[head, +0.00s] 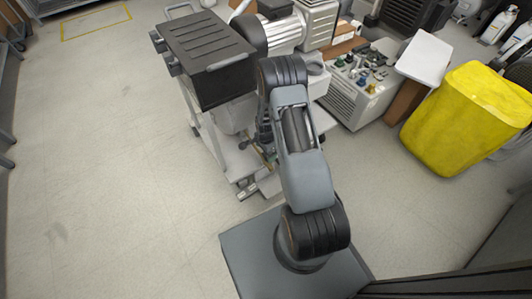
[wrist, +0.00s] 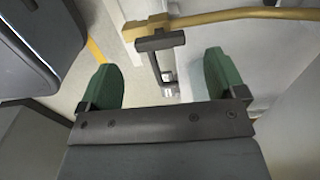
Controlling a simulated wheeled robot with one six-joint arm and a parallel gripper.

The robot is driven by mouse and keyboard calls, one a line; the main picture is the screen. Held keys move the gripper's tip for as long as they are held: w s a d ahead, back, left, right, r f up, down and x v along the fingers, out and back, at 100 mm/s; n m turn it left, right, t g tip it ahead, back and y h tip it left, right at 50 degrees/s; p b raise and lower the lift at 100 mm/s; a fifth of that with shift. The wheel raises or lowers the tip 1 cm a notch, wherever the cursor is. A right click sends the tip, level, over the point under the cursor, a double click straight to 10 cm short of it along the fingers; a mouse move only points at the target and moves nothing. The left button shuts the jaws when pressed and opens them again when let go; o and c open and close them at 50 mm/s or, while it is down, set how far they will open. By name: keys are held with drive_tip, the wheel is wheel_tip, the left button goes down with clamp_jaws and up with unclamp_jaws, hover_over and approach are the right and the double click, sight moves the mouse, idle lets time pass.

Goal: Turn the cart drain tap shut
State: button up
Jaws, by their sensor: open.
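In the wrist view, my gripper (wrist: 162,80) is open, with one green fingertip on each side of the picture and a clear gap between them. A tap with a dark grey handle (wrist: 160,42) and brass-coloured body lies ahead, between and slightly beyond the fingertips. The fingers appear apart from the handle. A brass pipe (wrist: 250,14) runs right from the tap. In the head view, the cart (head: 202,125) stands beside my arm, with a dark ribbed box on top. My arm hides most of the tap area there.
A yellow bin (head: 455,125) stands at right, beside a grey control unit (head: 345,100) with coloured fittings. A motor and compressor (head: 285,32) sit behind the cart. Open floor (head: 90,160) lies to the left. In the wrist view, a dark rounded body (wrist: 38,45) is at upper left.

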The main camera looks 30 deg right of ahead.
sight(266, 157)
drive_tip(key=shift+r+p, duration=0.4)
drive_tip(key=shift+r, duration=1.2)
